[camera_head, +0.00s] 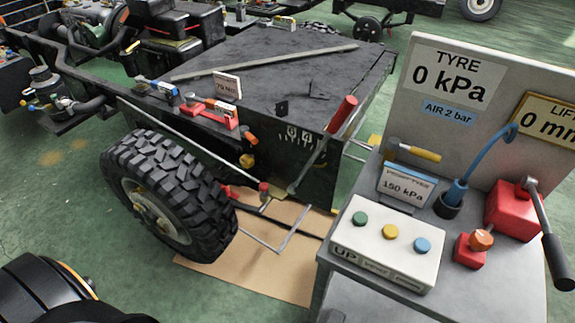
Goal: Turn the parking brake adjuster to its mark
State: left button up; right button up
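I cannot tell for sure which part is the parking brake adjuster. A lever with a red grip (341,114) leans up and right along the chassis box's side, its lower end near the wheel. White marks and digits (298,133) show on the dark box face to the left of this lever. An orange-yellow knob (247,160) and an orange-tipped part (250,139) sit on the box's corner, left of those marks. Neither gripper is in view. A dark rounded part with an orange ring at the lower left looks like my own arm.
A large black tyre (170,192) stands left of the lever. A grey cart (410,276) at the right carries a button box (388,240), a red lever unit (513,209) and a pressure sign (405,187). Green floor (60,195) is open at the left.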

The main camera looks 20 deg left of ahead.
aim_at(247, 161)
jog(key=u, duration=1.2)
